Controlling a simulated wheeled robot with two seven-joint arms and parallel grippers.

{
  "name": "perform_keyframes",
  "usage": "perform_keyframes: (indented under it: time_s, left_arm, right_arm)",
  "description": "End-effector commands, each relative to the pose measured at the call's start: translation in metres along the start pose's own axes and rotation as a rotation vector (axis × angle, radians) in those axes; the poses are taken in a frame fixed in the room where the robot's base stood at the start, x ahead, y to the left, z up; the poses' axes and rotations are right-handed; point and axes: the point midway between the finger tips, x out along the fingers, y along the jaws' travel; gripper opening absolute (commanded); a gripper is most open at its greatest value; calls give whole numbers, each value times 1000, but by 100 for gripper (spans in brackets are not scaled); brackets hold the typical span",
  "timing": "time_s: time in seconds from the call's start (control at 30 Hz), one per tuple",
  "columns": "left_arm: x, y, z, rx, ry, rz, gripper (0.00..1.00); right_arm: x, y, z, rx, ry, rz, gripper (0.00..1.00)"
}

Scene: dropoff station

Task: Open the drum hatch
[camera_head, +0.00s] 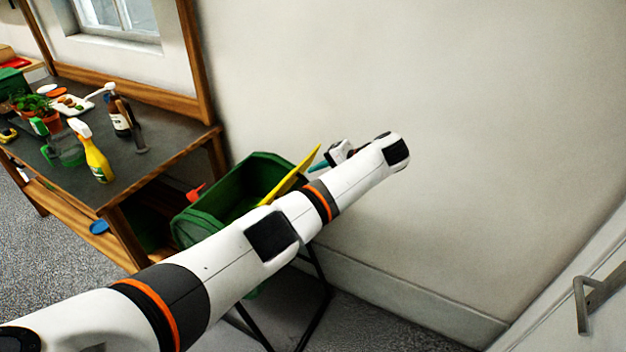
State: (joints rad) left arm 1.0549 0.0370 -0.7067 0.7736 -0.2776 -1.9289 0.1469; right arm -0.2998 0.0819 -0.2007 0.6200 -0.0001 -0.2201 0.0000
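The green drum (190,222) stands on black legs against the wall, left of the picture's middle. Its top looks open, with a dark green inside. A yellow flat piece (291,178), which looks like the hatch, stands tilted at the drum's right side. My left arm crosses in front and hides the drum's lower right part. My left gripper (320,166) is beyond the forearm, pointing back left, with a teal fingertip close to the yellow piece's upper end. I cannot tell whether they touch, nor the finger gap. My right gripper is out of view.
A wooden bench (120,187) with a dark top stands left of the drum, holding a yellow spray bottle (92,155), a brown bottle (118,118) and potted plants. A red part (196,192) shows at the drum's left. A metal handle (590,300) is at the right edge.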

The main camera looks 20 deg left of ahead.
Motion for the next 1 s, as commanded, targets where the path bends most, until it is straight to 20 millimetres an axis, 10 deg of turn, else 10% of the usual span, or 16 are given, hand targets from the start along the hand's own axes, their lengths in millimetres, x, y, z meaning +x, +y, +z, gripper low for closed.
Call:
perform_keyframes:
  time_s: [0.27, 0.43, 0.7, 1.0]
  left_arm:
    - [-2, 0, 0, 0, 0, 0, 33]
    - [11, -22, 3, 43, -56, -18, 5]
    - [75, -130, 13, 318, -548, -26, 0]
    - [106, -147, -42, 548, -1039, 407, 0]
  right_arm:
    - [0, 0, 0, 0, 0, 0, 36]
    - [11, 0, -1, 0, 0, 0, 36]
    - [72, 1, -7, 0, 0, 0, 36]
    - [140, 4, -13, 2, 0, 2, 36]
